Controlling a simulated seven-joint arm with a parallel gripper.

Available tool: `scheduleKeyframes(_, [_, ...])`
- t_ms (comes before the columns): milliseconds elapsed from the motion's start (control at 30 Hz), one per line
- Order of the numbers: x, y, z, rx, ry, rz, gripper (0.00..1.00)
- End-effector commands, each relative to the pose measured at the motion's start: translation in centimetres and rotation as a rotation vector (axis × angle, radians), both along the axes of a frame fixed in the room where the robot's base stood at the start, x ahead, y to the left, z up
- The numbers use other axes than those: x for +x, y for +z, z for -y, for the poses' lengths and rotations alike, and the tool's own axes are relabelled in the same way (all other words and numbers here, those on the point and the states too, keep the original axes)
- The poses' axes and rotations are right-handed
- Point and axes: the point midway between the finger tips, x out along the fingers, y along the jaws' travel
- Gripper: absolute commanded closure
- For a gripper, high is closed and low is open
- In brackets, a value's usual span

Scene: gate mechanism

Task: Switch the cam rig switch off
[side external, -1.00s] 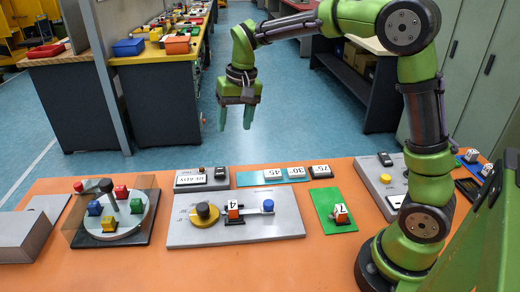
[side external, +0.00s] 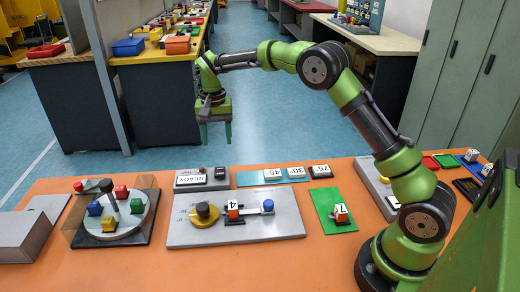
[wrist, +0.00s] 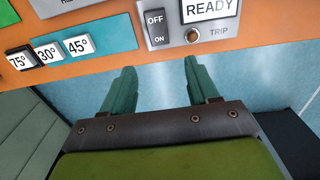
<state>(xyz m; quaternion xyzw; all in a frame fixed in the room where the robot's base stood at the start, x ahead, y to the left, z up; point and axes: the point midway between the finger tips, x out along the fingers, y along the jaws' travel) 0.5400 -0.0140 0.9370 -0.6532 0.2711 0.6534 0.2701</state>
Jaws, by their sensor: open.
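A black rocker switch (wrist: 157,28) marked OFF and ON sits on a grey box (side external: 187,188) beside a READY sign (wrist: 210,9) and a TRIP button (wrist: 191,35). The switch also shows in the side view (side external: 220,172). I cannot tell which side of the rocker is pressed. The cam rig plate (side external: 284,226), with a yellow disc (side external: 204,214) and a blue knob (side external: 268,205), lies in front of the box. My gripper (side external: 216,140) is open and empty, pointing down above and beyond the table's far edge. Its green fingers (wrist: 160,65) are apart from the switch.
A teal strip (side external: 245,179) with angle blocks lies right of the box. A turntable (side external: 130,222) with coloured blocks and a clear guard stands at left. A green plate (side external: 323,203) with a numbered block is at right. The air over the box is clear.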

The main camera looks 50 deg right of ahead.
Motion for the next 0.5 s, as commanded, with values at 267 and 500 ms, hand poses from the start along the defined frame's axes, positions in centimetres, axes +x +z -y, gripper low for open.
scheduleKeyframes(267, [-0.1,-6.0,0.0,0.001,-0.001,-0.003,0.4])
scheduleKeyframes(500, [0.0,-9.0,0.0,0.001,0.0,0.0,0.4])
